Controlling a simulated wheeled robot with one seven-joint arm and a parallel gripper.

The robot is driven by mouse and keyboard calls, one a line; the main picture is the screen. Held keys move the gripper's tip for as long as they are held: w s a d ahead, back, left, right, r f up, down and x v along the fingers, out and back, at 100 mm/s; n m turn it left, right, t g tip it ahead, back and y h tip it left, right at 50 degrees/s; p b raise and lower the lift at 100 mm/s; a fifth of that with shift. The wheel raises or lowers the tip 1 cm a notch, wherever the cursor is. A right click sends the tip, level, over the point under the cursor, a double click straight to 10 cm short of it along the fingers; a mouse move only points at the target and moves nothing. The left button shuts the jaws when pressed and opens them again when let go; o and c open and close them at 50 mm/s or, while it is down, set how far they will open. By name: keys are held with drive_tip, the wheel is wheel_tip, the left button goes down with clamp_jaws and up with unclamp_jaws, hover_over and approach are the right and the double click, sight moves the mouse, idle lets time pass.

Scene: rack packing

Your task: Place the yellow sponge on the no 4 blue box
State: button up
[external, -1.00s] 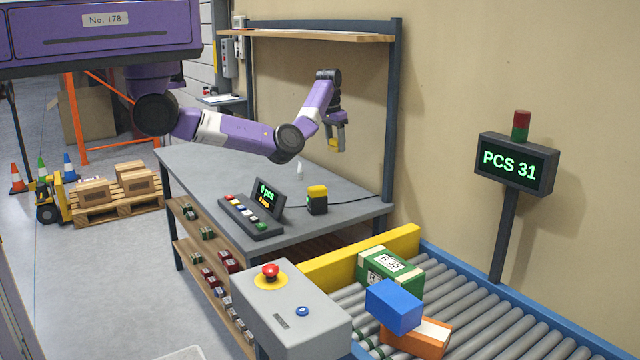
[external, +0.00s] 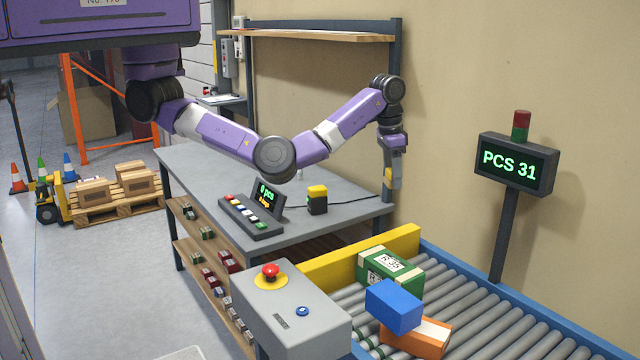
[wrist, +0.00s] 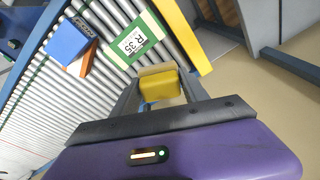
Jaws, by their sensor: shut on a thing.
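My gripper (external: 392,184) is shut on the yellow sponge (external: 388,176) and holds it in the air near the right end of the grey table. In the wrist view, the sponge (wrist: 160,87) sits between the two fingers, with a tan face on its far side. The blue box (external: 394,306) is on the roller conveyor, tilted, and appears to rest against or on an orange box (external: 428,339). It also shows at the upper left of the wrist view (wrist: 67,42); a small dark marking on its side is too small to read. My gripper is above and behind it, well apart.
A green box (external: 391,272) labelled R 35 lies on the conveyor beside the blue box. A yellow guard (external: 345,262) borders the conveyor's end. The conveyor's right side is clear.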

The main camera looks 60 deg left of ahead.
drive_tip(key=s+d+r+p, duration=0.1)
drive_tip(key=s+d, duration=0.8)
drive_tip(key=d, duration=0.1)
drive_tip(key=r+n+p, duration=0.1)
hover_over(379, 293)
drive_tip(key=f+n, duration=0.1)
drive_tip(key=f, duration=0.5)
drive_tip(key=f+n+b, duration=0.1)
drive_tip(key=f, duration=0.6)
drive_tip(key=f+n, duration=0.1)
drive_tip(key=f, duration=0.6)
drive_tip(key=shift+s+n+b, duration=0.25)
drive_tip(key=shift+n+b, duration=0.05)
drive_tip(key=shift+n, duration=0.1)
drive_tip(key=shift+f, duration=0.1)
drive_tip(key=o, duration=1.3)
drive_tip(key=shift+o, duration=0.2)
wheel_tip(379, 293, up, 12)
drive_tip(key=s, duration=0.1)
drive_tip(key=shift+s, duration=0.4)
